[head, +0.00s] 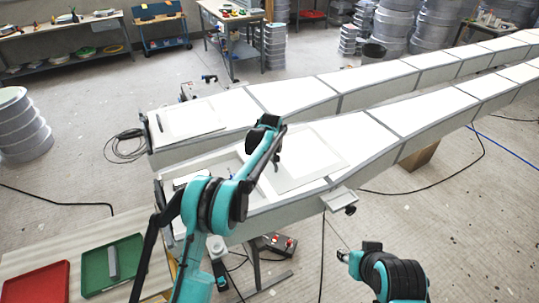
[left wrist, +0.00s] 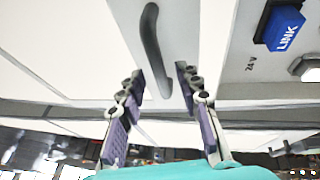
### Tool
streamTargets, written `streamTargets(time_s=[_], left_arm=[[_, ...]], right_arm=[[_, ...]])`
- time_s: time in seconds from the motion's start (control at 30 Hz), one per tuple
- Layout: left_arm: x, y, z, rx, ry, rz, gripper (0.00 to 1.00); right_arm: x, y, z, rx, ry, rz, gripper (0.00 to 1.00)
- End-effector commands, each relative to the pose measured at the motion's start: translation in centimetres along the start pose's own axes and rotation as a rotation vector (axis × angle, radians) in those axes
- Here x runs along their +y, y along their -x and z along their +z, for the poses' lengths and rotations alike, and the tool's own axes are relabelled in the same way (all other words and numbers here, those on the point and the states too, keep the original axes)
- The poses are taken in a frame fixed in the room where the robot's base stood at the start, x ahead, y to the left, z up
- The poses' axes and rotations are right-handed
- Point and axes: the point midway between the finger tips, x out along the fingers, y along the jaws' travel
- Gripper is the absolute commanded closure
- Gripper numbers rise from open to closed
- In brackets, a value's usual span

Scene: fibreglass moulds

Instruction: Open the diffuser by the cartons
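A white diffuser panel (head: 318,150) lies over the near end of the closer long lit bench, its edge askew to the bench frame. In the left wrist view a dark curved handle (left wrist: 151,45) stands on a pale panel (left wrist: 185,30). My left gripper (head: 276,160) is over this panel in the head view. Its fingers (left wrist: 160,78) are apart, with the handle's lower end between them; I see no clear contact. My right gripper (head: 350,257) is low at the front, away from the bench; its fingers are too small to read. A brown carton (head: 418,157) stands under the closer bench.
Red (head: 38,284) and green (head: 98,275) trays lie at front left. A control box (head: 278,244) and cables are on the floor.

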Motion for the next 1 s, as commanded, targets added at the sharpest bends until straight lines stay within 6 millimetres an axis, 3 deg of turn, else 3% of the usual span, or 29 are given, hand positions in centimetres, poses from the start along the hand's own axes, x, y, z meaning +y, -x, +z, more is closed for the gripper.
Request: streamTargets(time_s=[0.53, 0.7, 1.0], left_arm=[[0.1, 10.1, 0.1, 0.0, -0.001, 0.0, 0.66], [0.0, 11.5, 0.1, 0.0, -0.001, 0.0, 0.66], [0.0, 11.7, 0.0, 0.0, -0.001, 0.0, 0.66]], right_arm=[[0.0, 0.0, 0.0, 0.0, 0.0, 0.0, 0.6], [0.0, 0.0, 0.0, 0.0, 0.0, 0.0, 0.6], [0.0, 0.0, 0.0, 0.0, 0.0, 0.0, 0.6]])
